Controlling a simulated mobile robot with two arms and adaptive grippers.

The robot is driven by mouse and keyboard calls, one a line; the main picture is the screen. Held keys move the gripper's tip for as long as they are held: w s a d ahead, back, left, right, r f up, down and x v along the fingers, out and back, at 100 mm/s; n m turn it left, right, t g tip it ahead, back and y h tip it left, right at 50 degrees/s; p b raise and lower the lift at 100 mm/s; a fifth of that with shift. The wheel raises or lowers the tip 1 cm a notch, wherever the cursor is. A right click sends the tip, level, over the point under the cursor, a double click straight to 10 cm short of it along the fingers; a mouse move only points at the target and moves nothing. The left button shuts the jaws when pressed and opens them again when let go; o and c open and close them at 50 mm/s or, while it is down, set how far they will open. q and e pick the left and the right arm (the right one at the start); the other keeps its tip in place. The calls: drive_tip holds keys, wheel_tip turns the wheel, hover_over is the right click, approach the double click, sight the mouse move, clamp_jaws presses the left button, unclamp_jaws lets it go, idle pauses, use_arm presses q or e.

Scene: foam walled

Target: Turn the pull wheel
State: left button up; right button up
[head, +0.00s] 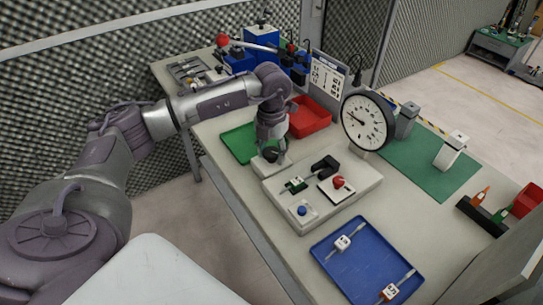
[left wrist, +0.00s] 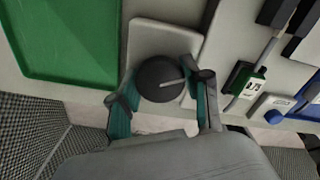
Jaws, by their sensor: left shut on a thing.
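The pull wheel (left wrist: 160,78) is a round black knob with a light line on its face, on a light grey base plate (left wrist: 148,36). My left gripper (left wrist: 164,88) comes in from the near side, with one teal-padded finger on each side of the wheel, and is shut on it. In the head view the left gripper (head: 271,147) is at the left front of the grey panel, and the dark wheel (head: 271,156) shows partly below it. My right gripper is not in view.
A green tray (head: 238,142) and red bin (head: 308,117) lie behind the gripper. The control panel (head: 325,195) has a red knob (head: 338,182) and blue button (head: 302,211). A gauge (head: 367,122) stands behind; a blue tray (head: 366,262) lies in front.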

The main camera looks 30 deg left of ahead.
sight(271, 152)
use_arm(q)
drive_tip(key=m+b, duration=0.2)
drive_tip(key=m, duration=0.2)
drive_tip(key=shift+r+m+b, duration=0.1)
drive_tip(key=shift+m+b, duration=0.25)
drive_tip(key=shift+m, duration=0.85)
drive_tip(key=o, duration=1.2)
wheel_tip(271, 152, up, 12)
